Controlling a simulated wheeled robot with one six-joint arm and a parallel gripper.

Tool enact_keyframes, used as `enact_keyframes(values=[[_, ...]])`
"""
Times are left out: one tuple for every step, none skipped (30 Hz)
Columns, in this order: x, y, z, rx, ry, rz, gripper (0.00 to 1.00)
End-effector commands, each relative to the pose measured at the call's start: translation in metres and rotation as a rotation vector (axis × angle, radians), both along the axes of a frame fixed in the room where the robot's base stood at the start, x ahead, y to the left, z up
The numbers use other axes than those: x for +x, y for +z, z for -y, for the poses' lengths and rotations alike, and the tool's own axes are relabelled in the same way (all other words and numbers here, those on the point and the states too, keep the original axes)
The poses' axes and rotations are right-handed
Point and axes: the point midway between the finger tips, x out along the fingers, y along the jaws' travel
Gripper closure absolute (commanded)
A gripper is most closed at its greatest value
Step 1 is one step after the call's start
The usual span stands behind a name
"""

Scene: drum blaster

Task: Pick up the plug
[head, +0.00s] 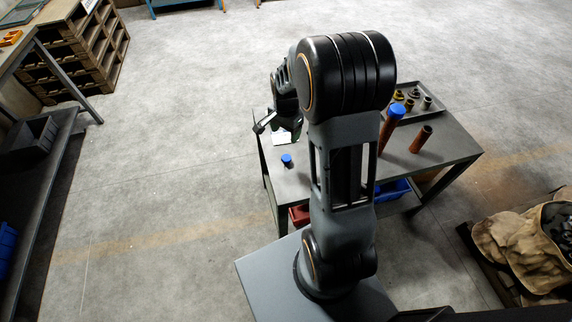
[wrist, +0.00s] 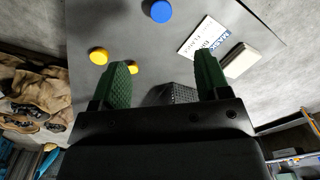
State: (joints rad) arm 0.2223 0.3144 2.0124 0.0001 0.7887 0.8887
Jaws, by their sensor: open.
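Small round plug-like pieces stand on the grey table (head: 447,154). One is blue-topped (head: 287,161) near the table's left front edge; a blue disc (wrist: 161,11) shows at the top of the wrist view. Two yellow discs (wrist: 98,56) (wrist: 132,68) lie near the left finger in the wrist view; my arm seems to hide them in the head view. I cannot tell which piece is the plug. My gripper (wrist: 164,76) is open above the table, with its green-padded fingers apart. A dark textured object (wrist: 172,94) shows between them, partly hidden by the gripper body.
A paper sheet (wrist: 207,38) and a pale block (wrist: 242,60) lie by the right finger. A blue-capped orange tube (head: 391,127), a second orange tube (head: 421,139) and a tray (head: 435,112) with several fittings stand on the table's right. Brown sacks (head: 520,245) lie at far right.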

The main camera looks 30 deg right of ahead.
Motion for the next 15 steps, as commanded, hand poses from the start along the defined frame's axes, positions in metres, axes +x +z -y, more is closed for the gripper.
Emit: enact_keyframes(values=[[0.002, -0.013, 0.003, 0.003, -0.026, -0.011, 0.31], [0.003, -0.018, 0.004, 0.004, -0.04, -0.016, 0.31], [0.004, -0.024, 0.005, 0.005, -0.053, -0.019, 0.31], [0.005, -0.029, 0.006, 0.006, -0.06, -0.024, 0.31], [0.005, -0.034, 0.006, 0.006, -0.067, -0.026, 0.31], [0.005, -0.042, 0.006, 0.007, -0.072, -0.028, 0.31], [0.005, -0.048, 0.006, 0.007, -0.075, -0.03, 0.31], [0.005, -0.053, 0.006, 0.008, -0.076, -0.03, 0.31], [0.005, -0.061, 0.006, 0.007, -0.076, -0.031, 0.31], [0.005, -0.066, 0.006, 0.008, -0.076, -0.03, 0.31], [0.005, -0.072, 0.006, 0.008, -0.075, -0.03, 0.31], [0.005, -0.078, 0.006, 0.008, -0.075, -0.03, 0.31], [0.005, -0.083, 0.006, 0.008, -0.074, -0.03, 0.31], [0.005, -0.088, 0.006, 0.008, -0.074, -0.03, 0.31], [0.006, -0.093, 0.006, 0.007, -0.074, -0.029, 0.31]])
